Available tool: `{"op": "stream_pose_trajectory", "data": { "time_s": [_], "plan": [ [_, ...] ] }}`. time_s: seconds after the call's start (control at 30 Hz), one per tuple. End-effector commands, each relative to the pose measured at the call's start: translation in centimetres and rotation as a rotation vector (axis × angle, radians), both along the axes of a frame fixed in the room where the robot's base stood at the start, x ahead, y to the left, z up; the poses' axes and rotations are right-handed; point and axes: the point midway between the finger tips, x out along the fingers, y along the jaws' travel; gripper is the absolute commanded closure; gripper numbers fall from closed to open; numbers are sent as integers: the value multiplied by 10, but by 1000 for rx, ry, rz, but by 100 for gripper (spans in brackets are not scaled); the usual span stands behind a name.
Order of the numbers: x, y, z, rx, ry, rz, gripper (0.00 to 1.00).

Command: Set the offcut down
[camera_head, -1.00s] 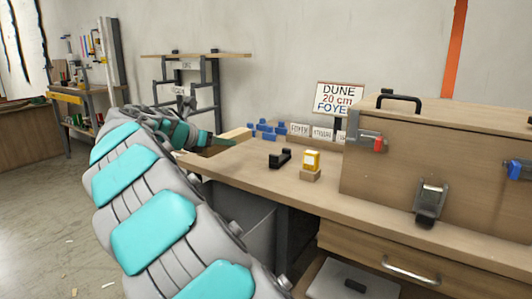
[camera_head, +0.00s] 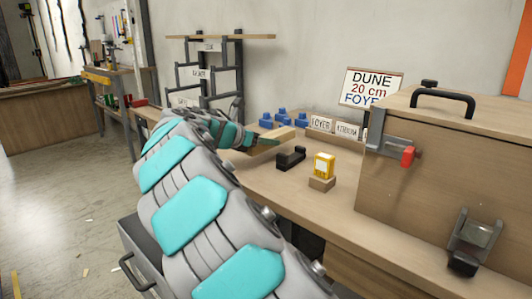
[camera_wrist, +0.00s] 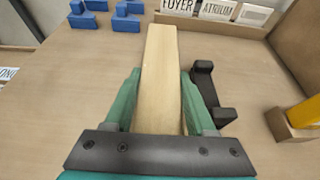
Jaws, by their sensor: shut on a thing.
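The offcut (camera_wrist: 161,75) is a pale, plain strip of wood. In the wrist view it lies lengthwise between the two green fingers of my gripper (camera_wrist: 160,100), which is shut on it. Its far end points towards the label cards at the back of the bench. In the head view the offcut (camera_head: 277,136) sticks out beyond my gripper (camera_head: 248,140) over the left part of the bench (camera_head: 262,175). I cannot tell whether the offcut touches the bench top. My arm hides part of the bench's left side.
A black block-like tool (camera_head: 291,158) lies close right of the offcut. A yellow device (camera_head: 324,165) on a wooden block stands further right. Blue blocks (camera_head: 284,119) and label cards (camera_head: 321,124) are behind. A large wooden box (camera_head: 455,150) fills the right. Bare bench shows left in the wrist view.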

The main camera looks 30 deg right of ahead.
Motion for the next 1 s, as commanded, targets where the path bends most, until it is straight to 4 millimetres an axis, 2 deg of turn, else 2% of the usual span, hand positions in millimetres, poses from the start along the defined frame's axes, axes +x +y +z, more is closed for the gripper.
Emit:
{"op": "stream_pose_trajectory", "data": {
  "time_s": [0.3,0.67,0.7,0.93,1.0],
  "plan": [
    [0,0,-34,-1,0,2,100],
    [0,0,-38,0,-2,1,100],
    [0,0,-39,0,-2,1,43],
    [0,0,-39,0,-2,1,17],
    [0,0,-39,0,-2,1,14]
  ]
}}
